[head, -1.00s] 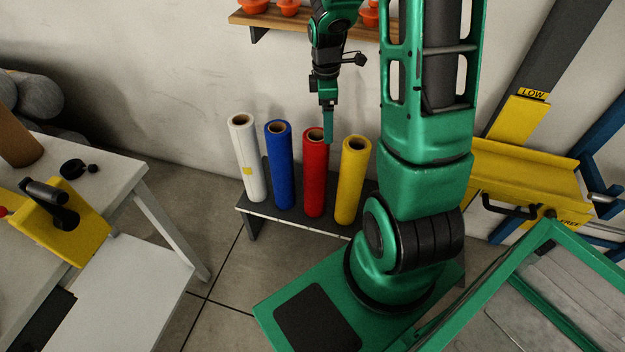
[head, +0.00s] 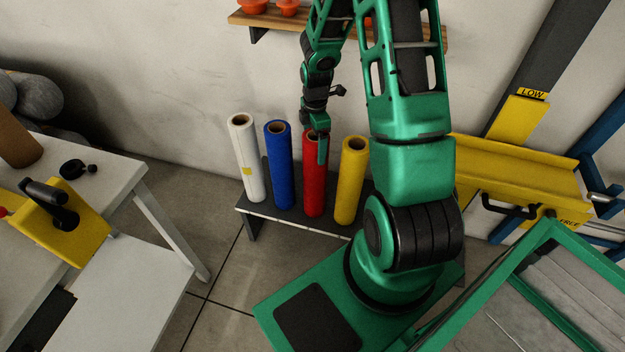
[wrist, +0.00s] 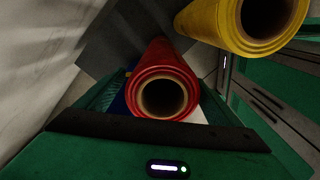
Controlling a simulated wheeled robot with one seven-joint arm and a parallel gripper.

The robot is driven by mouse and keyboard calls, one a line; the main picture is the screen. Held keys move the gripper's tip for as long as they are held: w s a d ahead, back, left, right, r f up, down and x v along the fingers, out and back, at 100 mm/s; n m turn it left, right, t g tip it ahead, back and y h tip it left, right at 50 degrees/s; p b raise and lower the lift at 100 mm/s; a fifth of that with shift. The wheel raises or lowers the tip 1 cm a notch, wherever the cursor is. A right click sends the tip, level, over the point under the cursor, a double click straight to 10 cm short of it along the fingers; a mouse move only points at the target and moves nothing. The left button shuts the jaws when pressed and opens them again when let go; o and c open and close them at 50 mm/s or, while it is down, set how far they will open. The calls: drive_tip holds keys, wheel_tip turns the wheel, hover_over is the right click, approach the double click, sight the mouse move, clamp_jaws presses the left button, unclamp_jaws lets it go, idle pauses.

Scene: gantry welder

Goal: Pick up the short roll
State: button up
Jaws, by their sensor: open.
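Four rolls stand upright in a row: a white roll (head: 247,160), a blue roll (head: 280,165), a red roll (head: 312,195) and a yellow roll (head: 351,185). They look alike in length, so I cannot tell which is the short one. My gripper (head: 322,148) is open at the top of the red roll, covering part of it in the head view. In the wrist view the red roll (wrist: 162,62) stands between the spread fingers, its hollow end facing the camera. The yellow roll (wrist: 222,25) is beside it at the upper right.
The rolls stand on a low dark rack (head: 270,215) by the wall. A wooden shelf (head: 265,17) with orange items is above. A white table (head: 110,180) is at left and a yellow bracket (head: 510,165) at right. Floor between table and rack is clear.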

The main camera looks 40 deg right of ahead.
sight(315, 176)
drive_tip(key=shift+s+d+f, duration=0.1)
drive_tip(key=shift+s+f, duration=0.05)
drive_tip(key=shift+f, duration=2.2)
drive_tip(key=shift+c, duration=0.2)
drive_tip(key=c, duration=2.1)
